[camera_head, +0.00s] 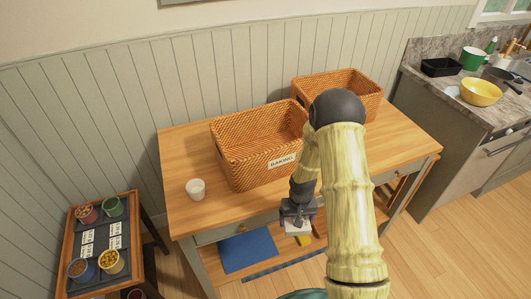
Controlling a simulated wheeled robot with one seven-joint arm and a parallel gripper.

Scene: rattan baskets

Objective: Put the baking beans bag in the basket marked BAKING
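The basket marked BAKING (230,165) is an orange-brown rattan basket with a white label on its front. It stands on the wooden table, and the part of its inside that I see looks empty. My gripper (298,218) points down in front of the table's front edge, below and right of the label. A small pale thing (297,229) shows right under the fingers. I cannot tell whether it is held or whether it is the baking beans bag. No bag is clearly recognisable. My arm hides part of the table and baskets.
A second rattan basket (305,88) stands at the back right. A white cup (196,188) is left of the BAKING basket. A blue mat (247,252) and a yellow thing (304,240) lie below the tabletop. A small rack with several cups (110,262) is at left.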

